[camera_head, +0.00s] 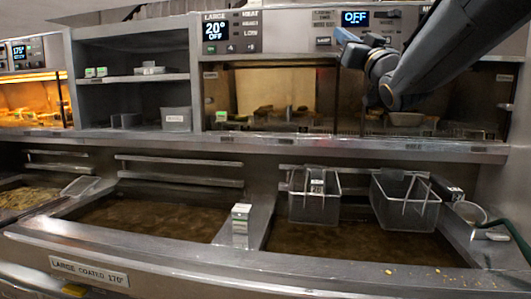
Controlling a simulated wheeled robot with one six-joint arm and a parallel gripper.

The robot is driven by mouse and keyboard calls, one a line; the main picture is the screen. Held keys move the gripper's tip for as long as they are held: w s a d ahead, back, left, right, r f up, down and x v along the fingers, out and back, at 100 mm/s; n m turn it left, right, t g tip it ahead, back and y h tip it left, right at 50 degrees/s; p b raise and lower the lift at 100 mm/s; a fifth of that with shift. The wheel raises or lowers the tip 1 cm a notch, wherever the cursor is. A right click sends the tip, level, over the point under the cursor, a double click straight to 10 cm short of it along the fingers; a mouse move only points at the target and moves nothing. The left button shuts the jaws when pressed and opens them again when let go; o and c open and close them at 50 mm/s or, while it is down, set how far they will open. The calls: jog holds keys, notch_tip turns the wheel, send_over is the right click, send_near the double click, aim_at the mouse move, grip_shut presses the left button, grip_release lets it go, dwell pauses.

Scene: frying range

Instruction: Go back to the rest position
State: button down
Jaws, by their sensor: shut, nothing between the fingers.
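My arm comes in from the top right and bends in front of the upper heated cabinet. Its end, my gripper (346,37), shows small and dark beside the right "OFF" display, pointing up and left. It is shut and holds nothing. The fingers are hard to make out at this size. It is well above the fryers and apart from the baskets. Two wire fry baskets, the left one (314,205) and the right one (405,205), hang side by side at the back of the right fryer vat.
The left vat (150,217) of brown oil has no basket. A metal divider (240,228) separates the vats. The holding cabinet (270,92) contains food. A grey bin (176,118) stands on the left shelf.

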notch_tip(320, 180, down, 35)
jog(key=s+d+m+g+h, duration=0.15)
jog(key=m+g+h, duration=0.25)
jog(key=g+h, duration=0.45)
jog(key=s+f+g, duration=0.9)
jog(key=s+f, duration=0.5)
jog(key=f, duration=0.4)
jog(key=s+a+f+g, duration=0.1)
jog(key=s+f+g, duration=0.1)
jog(key=s, duration=0.6)
jog(key=s+a+f+n+g+y, duration=0.1)
jog(key=s+f+g, duration=0.2)
jog(key=s+f, duration=0.2)
jog(key=s, duration=0.2)
jog(key=shift+s, duration=0.35)
jog(key=shift+f, duration=0.1)
